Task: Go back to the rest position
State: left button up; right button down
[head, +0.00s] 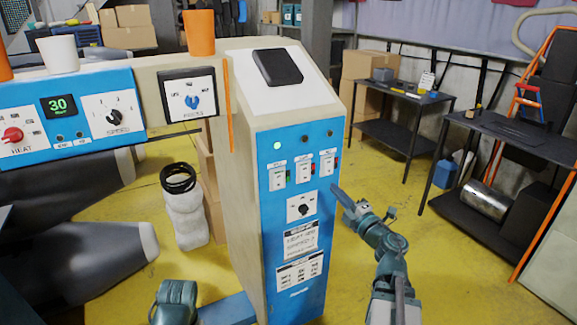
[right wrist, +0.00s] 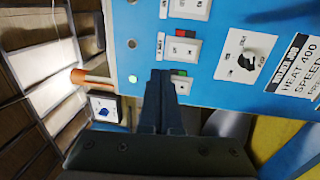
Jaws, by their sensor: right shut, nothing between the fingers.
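My right gripper (head: 338,192) is shut and empty, just right of the blue front of the control cabinet (head: 315,245). Its tips point up and left, near the right-hand switch (head: 327,164). A green lamp (head: 277,146) glows at the panel's upper left. A black knob (head: 304,209) sits below the three switches. My left gripper is not in view.
A blue panel (head: 70,115) at left reads 30, with cups on top. A dark table (head: 385,88) and a second one (head: 520,140) stand at right. A metal cylinder (head: 487,201) lies on the second table's low shelf. Yellow floor (head: 450,270) is open right of the cabinet.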

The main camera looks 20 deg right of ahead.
jog(key=w+a+r+m+g+h+p, duration=0.1)
jog(key=w+a+r+m+h+p, duration=0.15)
jog(key=w+m+h, duration=0.4)
jog(key=s+a+f+m+g+p, duration=0.35)
jog(key=a+f+m+g, duration=0.35)
jog(key=a+f+m, duration=0.25)
jog(key=s+a+f+g+y+p, duration=0.1)
jog(key=s+a+f+g, duration=0.1)
jog(key=s+a+g, duration=0.2)
jog(key=s+a+f+g+y+p, duration=0.1)
jog(key=s+a+f+g, duration=0.2)
jog(key=s+a, duration=0.6)
jog(key=s+a+f+g+y+p, duration=0.1)
jog(key=s+a+f+g, duration=0.2)
jog(key=s+a, duration=0.3)
jog(key=a+g, duration=0.1)
jog(key=a, duration=0.3)
jog(key=shift+s+n+g+y+p, duration=0.15)
jog(key=shift+n+g+y+p, duration=0.15)
jog(key=shift+n+y, duration=0.1)
